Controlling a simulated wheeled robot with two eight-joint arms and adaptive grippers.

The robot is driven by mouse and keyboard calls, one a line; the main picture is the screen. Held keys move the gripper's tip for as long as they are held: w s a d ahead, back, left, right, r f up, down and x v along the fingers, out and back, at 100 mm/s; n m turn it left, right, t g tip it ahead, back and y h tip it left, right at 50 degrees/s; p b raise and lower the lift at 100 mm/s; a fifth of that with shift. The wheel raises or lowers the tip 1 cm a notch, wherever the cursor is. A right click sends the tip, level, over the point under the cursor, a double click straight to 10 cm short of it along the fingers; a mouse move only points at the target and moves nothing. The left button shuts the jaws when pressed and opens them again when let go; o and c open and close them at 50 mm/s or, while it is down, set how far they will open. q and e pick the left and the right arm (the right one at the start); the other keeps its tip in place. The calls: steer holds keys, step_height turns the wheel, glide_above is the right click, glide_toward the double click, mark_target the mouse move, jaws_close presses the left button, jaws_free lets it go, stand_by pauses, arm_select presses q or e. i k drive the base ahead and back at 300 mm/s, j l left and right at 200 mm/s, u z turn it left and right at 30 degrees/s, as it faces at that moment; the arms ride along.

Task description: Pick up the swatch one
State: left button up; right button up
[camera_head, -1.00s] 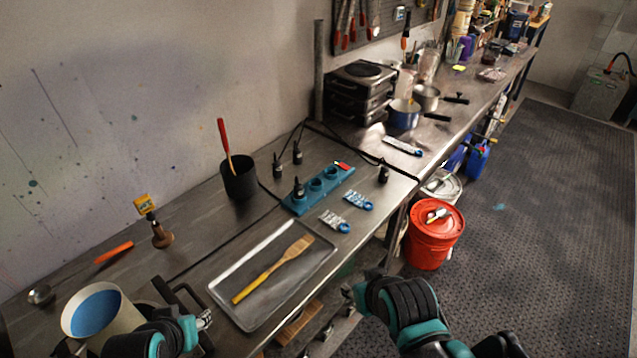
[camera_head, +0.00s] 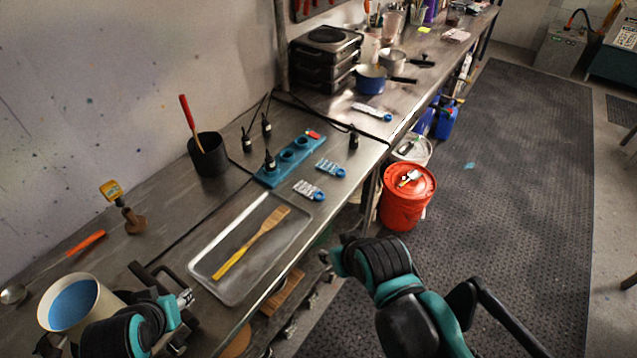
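Several pale patterned strips with blue round ends lie on the metal bench: a near one (camera_head: 308,190), a second (camera_head: 330,168) behind it and a far one (camera_head: 372,112) by the pots. A small pale item (camera_head: 408,178) lies on the lid of a red bucket (camera_head: 405,205) on the floor. None carries a readable label, so I cannot tell which is swatch one. My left gripper (camera_head: 185,298) is low over the bench front, beside a cream container. My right gripper (camera_head: 338,255) is off the bench's front edge, below the red bucket in the picture. I see nothing held in either.
The cream container (camera_head: 98,298) with blue contents stands front left. A black pot (camera_head: 208,158) and a teal block (camera_head: 290,160) stand on the bench. A white bucket (camera_head: 412,150) is behind the red one.

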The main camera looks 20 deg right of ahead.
mark_target(304, 188)
steer(key=u, duration=1.5)
steer(key=z, duration=2.05)
steer(key=i+l+u, duration=0.45)
steer(key=l+u, duration=0.3)
steer(key=i+l+u, duration=0.2)
steer(key=l+u, duration=0.15)
